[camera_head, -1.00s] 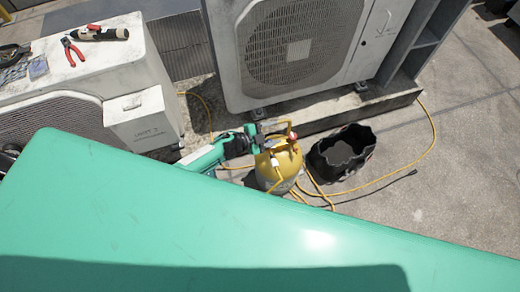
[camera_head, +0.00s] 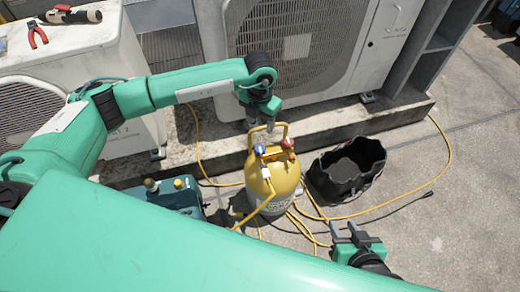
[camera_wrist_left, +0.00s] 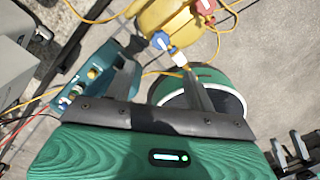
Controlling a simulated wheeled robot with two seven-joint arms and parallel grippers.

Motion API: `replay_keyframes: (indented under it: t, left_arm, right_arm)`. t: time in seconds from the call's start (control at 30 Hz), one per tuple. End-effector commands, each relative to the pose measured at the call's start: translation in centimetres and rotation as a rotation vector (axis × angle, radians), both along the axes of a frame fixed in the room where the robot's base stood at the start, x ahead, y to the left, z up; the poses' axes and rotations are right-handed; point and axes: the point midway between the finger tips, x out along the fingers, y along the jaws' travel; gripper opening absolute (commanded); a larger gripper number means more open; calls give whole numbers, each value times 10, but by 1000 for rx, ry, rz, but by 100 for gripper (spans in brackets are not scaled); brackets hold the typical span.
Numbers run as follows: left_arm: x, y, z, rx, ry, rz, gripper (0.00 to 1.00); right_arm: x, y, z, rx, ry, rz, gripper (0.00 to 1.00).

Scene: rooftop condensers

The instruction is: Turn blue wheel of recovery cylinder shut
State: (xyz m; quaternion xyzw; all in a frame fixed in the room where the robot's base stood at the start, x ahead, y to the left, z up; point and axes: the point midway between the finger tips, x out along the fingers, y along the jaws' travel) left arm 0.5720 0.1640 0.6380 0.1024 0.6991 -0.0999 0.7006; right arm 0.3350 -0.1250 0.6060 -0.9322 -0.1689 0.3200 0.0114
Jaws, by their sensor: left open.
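The yellow recovery cylinder (camera_head: 268,185) stands upright on the ground, with a handle on top. Its blue wheel (camera_head: 259,149) is at the top left and its red wheel (camera_head: 288,143) at the top right. My left gripper (camera_head: 262,122) is above and behind the cylinder top, open and empty. In the left wrist view the blue wheel (camera_wrist_left: 161,40) shows just beyond the open fingers (camera_wrist_left: 150,62), apart from them as far as I can tell. My right gripper (camera_head: 347,230) is low, right of the cylinder, open and empty.
A teal pump unit (camera_head: 172,196) stands left of the cylinder. A black open bag (camera_head: 346,168) is to the right. Yellow hoses (camera_head: 400,198) lie around them. A condenser (camera_head: 300,50) stands on a ledge behind. Pliers (camera_head: 37,34) lie on the left unit.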

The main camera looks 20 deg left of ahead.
Motion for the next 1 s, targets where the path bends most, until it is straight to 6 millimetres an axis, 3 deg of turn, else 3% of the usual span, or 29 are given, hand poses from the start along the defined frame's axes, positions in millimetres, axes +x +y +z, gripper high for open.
replay_keyframes:
  t: [0.6,0.8,1.0]
  left_arm:
    - [-1,0,-114,-3,3,0,55]
    - [-1,-1,-131,-5,4,0,55]
    - [0,-1,-134,-5,2,0,55]
  right_arm:
    - [6,30,3,126,-201,15,36]
    - [6,36,6,153,-241,15,36]
    - [6,37,7,157,-249,15,36]
